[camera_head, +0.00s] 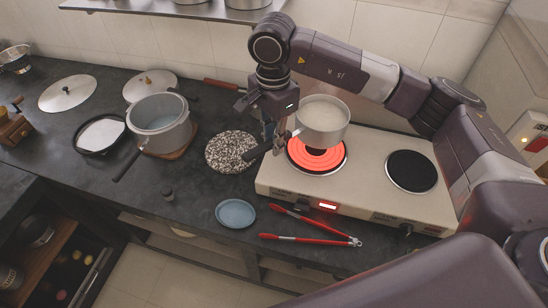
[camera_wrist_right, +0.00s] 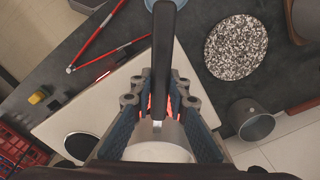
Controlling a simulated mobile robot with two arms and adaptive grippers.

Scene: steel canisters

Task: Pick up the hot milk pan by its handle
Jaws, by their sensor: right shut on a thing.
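The milk pan (camera_head: 322,122) is pale metal with light contents and a dark handle. It is over the rear part of the glowing red left burner (camera_head: 317,165) and appears raised off it; I cannot tell the exact gap. My right gripper (camera_head: 277,141) is shut on the handle, just left of the pan. In the right wrist view the black handle (camera_wrist_right: 165,55) runs between the fingers (camera_wrist_right: 160,112), with the pan's pale body (camera_wrist_right: 158,153) at the bottom edge, partly hidden. My left gripper is not in view.
The hob (camera_head: 370,188) has a dark right burner (camera_head: 412,171). A speckled round trivet (camera_head: 231,152) is left of the hob. Red tongs (camera_head: 310,240) and a blue saucer (camera_head: 235,213) lie in front. A big grey pot (camera_head: 160,125) stands further left. A shelf (camera_head: 175,10) is above.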

